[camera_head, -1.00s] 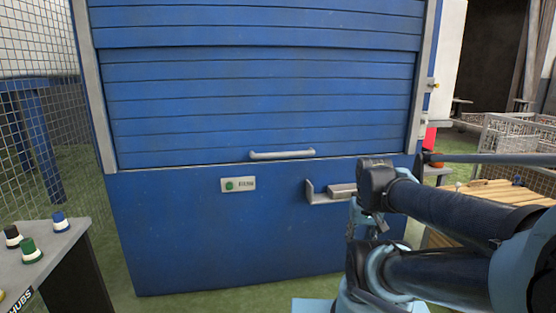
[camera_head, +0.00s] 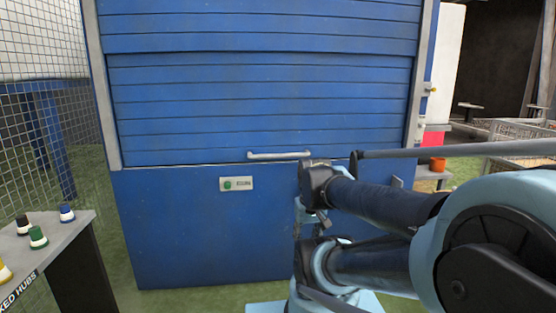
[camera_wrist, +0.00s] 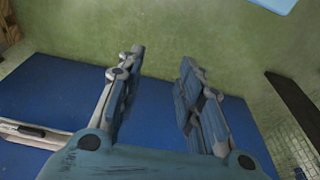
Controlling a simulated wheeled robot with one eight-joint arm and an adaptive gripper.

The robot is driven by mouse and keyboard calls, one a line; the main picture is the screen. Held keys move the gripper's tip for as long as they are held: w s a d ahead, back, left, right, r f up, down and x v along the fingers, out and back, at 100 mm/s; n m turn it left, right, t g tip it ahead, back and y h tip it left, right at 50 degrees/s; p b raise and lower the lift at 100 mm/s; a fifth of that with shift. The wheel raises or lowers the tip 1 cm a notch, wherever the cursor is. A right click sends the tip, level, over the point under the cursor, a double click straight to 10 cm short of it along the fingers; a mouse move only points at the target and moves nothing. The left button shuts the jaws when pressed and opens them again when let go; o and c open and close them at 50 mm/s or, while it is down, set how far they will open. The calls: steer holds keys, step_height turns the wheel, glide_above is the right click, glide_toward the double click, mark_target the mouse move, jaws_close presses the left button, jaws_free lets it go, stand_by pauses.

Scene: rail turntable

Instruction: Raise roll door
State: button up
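The blue slatted roll door (camera_head: 260,105) is down in the head view, its bottom edge meeting the plain blue lower panel (camera_head: 190,235). A light grey bar handle (camera_head: 279,155) is fixed near the door's bottom edge. My gripper (camera_wrist: 160,65) is open and empty in the wrist view, its two fingers well apart. It points toward the blue panel and the green floor, and the handle is not visible between the fingers. In the head view my arm comes in from the right, its wrist below and right of the handle, apart from it.
A grey table with coloured hubs (camera_head: 38,237) stands at left, before a mesh fence (camera_head: 75,130). An orange pot (camera_head: 437,164) stands at right. A pale ledge (camera_wrist: 35,132) shows in the wrist view.

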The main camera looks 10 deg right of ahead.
steer(key=shift+s+r, duration=0.2)
steer(key=shift+s, duration=0.05)
steer(key=w+a+r+m+t+y, duration=0.1)
steer(key=w+a+r+m+y, duration=0.15)
steer(key=w, duration=0.45)
steer(key=w+a+r+m+t+y, duration=0.1)
steer(key=w+a+r+t+y, duration=0.15)
steer(key=w, duration=0.35)
steer(key=m+t+y, duration=0.1)
steer(key=m+t, duration=0.8)
steer(key=m, duration=0.2)
glide_toward(282, 156)
steer(key=x, duration=1.1)
steer(key=shift+w+a+f, duration=0.1)
steer(key=shift+w+a, duration=0.05)
steer(key=shift+w, duration=0.15)
steer(key=shift+c, duration=0.4)
steer(key=shift+s, duration=0.1)
jaws_close()
